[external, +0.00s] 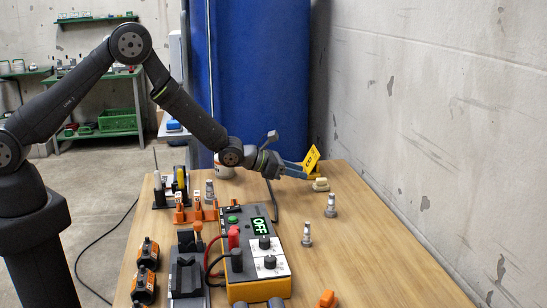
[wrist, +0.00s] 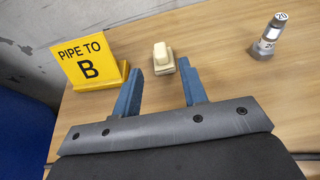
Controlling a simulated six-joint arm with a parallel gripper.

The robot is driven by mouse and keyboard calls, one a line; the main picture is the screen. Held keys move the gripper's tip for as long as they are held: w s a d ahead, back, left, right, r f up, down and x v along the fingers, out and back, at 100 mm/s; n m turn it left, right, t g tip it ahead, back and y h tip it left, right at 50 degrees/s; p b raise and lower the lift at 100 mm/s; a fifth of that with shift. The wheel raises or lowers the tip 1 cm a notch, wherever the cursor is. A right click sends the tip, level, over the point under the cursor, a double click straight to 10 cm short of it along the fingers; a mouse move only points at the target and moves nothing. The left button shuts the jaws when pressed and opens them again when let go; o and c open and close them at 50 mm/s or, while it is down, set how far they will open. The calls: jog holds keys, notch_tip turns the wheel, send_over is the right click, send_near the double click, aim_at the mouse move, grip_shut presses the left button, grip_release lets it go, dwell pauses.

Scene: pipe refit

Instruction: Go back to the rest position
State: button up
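My gripper (wrist: 161,92) is open and empty, low over the far end of the wooden table. In the external view my gripper (external: 305,170) reaches toward the yellow sign (external: 311,160). The wrist view shows this sign (wrist: 88,60), reading "PIPE TO B", standing just left of the left finger. A small cream block (wrist: 161,57) on a pale base sits ahead of the gap between the blue fingers, apart from them. It also shows in the external view (external: 320,184), beside the sign.
A grey metal fitting (wrist: 268,38) stands right of my gripper. An orange-and-grey box (external: 256,252) with a display reading "OFF" stands mid-table, with cables. Another fitting (external: 307,235), orange racks (external: 195,212) and a vise (external: 186,270) stand around it. The table's right side is mostly clear, alongside a concrete wall.

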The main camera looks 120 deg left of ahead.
aim_at(321, 178)
jog(key=x, duration=1)
jog(key=shift+w+a+f, duration=0.15)
jog(key=shift+w+f, duration=0.05)
jog(key=shift+w+a+f, duration=0.15)
jog(key=shift+w+a, duration=0.1)
jog(key=shift+f, duration=0.15)
